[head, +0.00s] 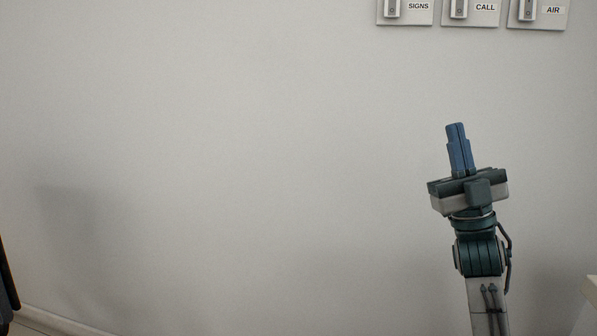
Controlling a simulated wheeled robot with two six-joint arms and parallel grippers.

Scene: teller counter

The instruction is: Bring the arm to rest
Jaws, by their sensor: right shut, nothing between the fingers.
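My right gripper (457,126) is raised in front of the wall at the right of the head view. Its blue fingers point up and lie against each other, with nothing between them. It is below the wall switches and apart from them. My left gripper is not in view.
A plain grey wall (240,150) fills most of the view. Three switch plates are at the top right, labelled SIGNS (418,18), CALL (484,19) and AIR (552,22). A pale edge (590,292) shows at the lower right. A dark object (7,290) is cut off at the left edge.

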